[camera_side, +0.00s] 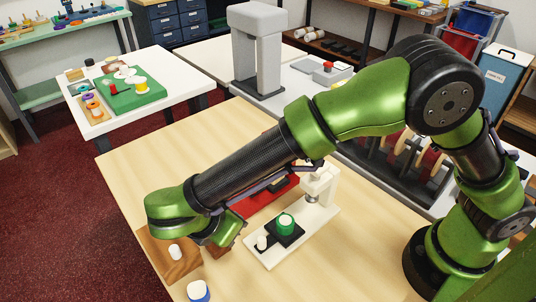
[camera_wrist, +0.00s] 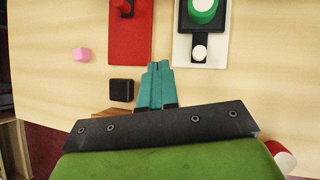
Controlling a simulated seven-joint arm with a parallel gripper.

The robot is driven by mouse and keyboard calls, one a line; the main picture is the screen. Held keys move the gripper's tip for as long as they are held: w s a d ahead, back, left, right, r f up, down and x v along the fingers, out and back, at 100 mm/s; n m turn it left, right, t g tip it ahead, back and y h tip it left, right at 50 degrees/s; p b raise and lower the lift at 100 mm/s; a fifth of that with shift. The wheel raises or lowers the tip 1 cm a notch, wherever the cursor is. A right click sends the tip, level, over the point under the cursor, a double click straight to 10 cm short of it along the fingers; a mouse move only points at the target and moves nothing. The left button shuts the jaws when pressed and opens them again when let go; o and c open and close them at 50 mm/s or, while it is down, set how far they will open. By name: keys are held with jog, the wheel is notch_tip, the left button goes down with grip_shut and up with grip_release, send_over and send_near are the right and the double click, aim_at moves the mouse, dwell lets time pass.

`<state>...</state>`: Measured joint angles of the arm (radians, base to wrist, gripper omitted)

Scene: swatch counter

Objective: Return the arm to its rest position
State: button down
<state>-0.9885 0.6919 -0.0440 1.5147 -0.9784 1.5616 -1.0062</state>
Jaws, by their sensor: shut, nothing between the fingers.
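My gripper (camera_wrist: 158,70) shows in the wrist view as two teal fingers pressed together, with nothing between them. The fingers point toward a gap between a red base (camera_wrist: 129,35) and a white base (camera_wrist: 180,52). In the side view my green and black arm reaches left over the wooden table (camera_side: 330,270), bent at the elbow. The gripper end is low over the table's left part, and its fingertips are mostly hidden there. No marked rest place shows in either view.
A white press stand (camera_side: 317,222) holds a green cylinder (camera_side: 286,222) on a black plate. A wooden board (camera_side: 157,250) and a blue-and-white cylinder (camera_side: 198,291) are near the gripper. The table's front right is clear.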

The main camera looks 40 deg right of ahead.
jog(key=s+d+r+m+t+y, duration=0.1)
jog(key=s+d+r+m+y, duration=0.2)
jog(key=d+r+m, duration=0.2)
jog(key=s+d+r+m+t+y, duration=0.1)
jog(key=d+r+m, duration=0.4)
jog(key=d+m, duration=0.6)
jog(key=s+d+r+m+t+y, duration=0.2)
jog(key=s+d+r+m+y, duration=0.2)
jog(key=d, duration=0.6)
notch_tip(320, 180, up, 2)
jog(key=s+m, duration=0.1)
jog(key=m, duration=0.2)
jog(key=shift+m+y, duration=0.3)
jog(key=shift+m, duration=0.1)
